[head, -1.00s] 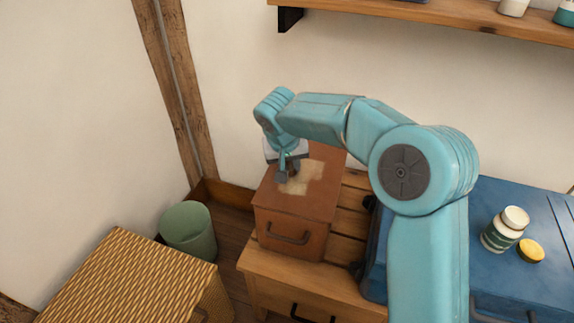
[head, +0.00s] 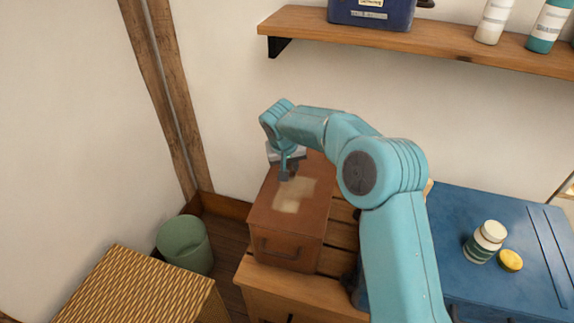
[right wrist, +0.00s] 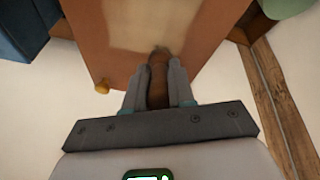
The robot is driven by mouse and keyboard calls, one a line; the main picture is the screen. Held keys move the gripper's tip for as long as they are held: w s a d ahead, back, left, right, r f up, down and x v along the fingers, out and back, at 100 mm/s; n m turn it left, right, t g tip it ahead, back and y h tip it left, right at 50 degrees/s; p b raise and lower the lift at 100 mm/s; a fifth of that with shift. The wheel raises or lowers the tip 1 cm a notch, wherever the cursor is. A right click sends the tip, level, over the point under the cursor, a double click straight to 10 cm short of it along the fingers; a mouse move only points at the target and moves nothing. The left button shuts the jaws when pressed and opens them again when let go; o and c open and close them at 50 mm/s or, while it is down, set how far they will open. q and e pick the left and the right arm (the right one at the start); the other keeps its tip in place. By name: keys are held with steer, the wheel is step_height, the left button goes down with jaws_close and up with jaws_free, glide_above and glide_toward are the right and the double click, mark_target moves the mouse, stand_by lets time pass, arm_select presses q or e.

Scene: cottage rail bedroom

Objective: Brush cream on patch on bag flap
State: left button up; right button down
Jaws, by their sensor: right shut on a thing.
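The brown bag (head: 288,240) stands on a wooden slatted chest, its flap facing up. A pale, irregular patch (head: 293,196) lies on the flap and also shows, blurred, in the right wrist view (right wrist: 140,28). My right gripper (head: 288,172) is over the far end of the patch. In the right wrist view it is shut on a brown-handled brush (right wrist: 158,80), whose tip points at the patch's edge. Whether the tip touches the flap I cannot tell. My left gripper is not in view.
A green bin (head: 185,245) and a woven basket (head: 140,290) stand at the left. A shelf (head: 430,42) hangs above.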

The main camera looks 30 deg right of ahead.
steer(key=shift+w+d+p, duration=0.35)
steer(key=shift+w+d, duration=0.1)
steer(key=shift+d, duration=0.05)
steer(key=shift+r+p, duration=2.15)
steer(key=shift+r, duration=0.9)
steer(key=shift+r+p, duration=1.2)
steer(key=shift+r, duration=0.35)
steer(key=shift+f, duration=0.1)
